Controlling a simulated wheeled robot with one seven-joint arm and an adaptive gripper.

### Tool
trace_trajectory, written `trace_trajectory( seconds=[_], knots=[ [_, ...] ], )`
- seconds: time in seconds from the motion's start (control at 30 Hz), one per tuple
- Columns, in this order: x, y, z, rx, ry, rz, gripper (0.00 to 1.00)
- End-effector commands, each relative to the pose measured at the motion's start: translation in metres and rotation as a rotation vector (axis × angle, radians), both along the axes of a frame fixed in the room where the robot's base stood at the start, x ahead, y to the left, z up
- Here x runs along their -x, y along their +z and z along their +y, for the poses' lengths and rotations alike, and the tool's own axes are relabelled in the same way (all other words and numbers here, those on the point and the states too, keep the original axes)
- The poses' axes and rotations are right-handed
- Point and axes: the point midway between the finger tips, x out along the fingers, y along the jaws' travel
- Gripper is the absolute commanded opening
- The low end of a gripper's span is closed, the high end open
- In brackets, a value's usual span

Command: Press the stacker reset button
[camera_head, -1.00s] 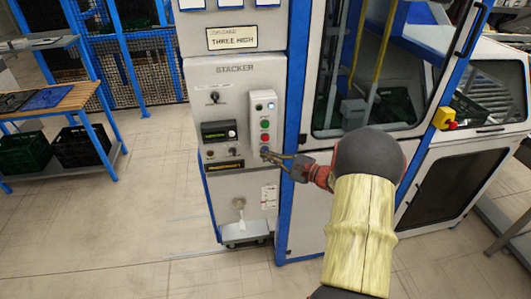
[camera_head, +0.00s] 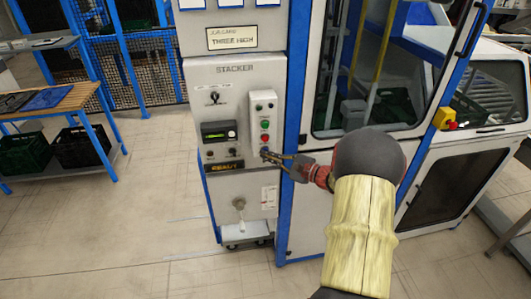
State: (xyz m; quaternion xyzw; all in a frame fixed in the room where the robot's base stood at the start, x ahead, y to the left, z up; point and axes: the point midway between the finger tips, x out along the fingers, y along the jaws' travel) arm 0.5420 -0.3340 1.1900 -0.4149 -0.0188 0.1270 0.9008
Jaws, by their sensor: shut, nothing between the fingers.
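The grey stacker panel (camera_head: 236,90) labelled STACKER stands upright in the middle of the head view. A white button box (camera_head: 264,112) on its right side carries small lamps on top, then a green button (camera_head: 265,125), a red button (camera_head: 265,138) and a blue button (camera_head: 265,149) at the bottom. My gripper (camera_head: 266,155) is shut and empty, reaching in from the right. Its fingertips are at the blue button and partly cover it. I cannot tell whether they touch it. Which button bears the reset label is too small to read.
Left of the box are a dark selector knob (camera_head: 214,97), a small display (camera_head: 219,132) and an amber text strip (camera_head: 224,167). A yellow box with a red emergency stop (camera_head: 451,125) sits on the machine at right. A wooden-topped bench (camera_head: 68,105) stands left; the floor between is clear.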

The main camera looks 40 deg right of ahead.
Motion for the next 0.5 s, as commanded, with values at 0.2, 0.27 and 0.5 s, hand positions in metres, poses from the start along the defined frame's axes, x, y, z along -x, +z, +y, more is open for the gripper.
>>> trace_trajectory(
  seconds=[0.2, 0.27, 0.5],
  knots=[
    [0.0095, -0.0002, 0.0055, 0.000, -0.001, 0.001, 0.00],
    [0.0108, -0.0002, 0.0065, 0.000, 0.000, 0.000, 0.00],
    [0.0111, -0.0002, 0.0069, 0.000, 0.000, 0.000, 0.00]
  ],
)
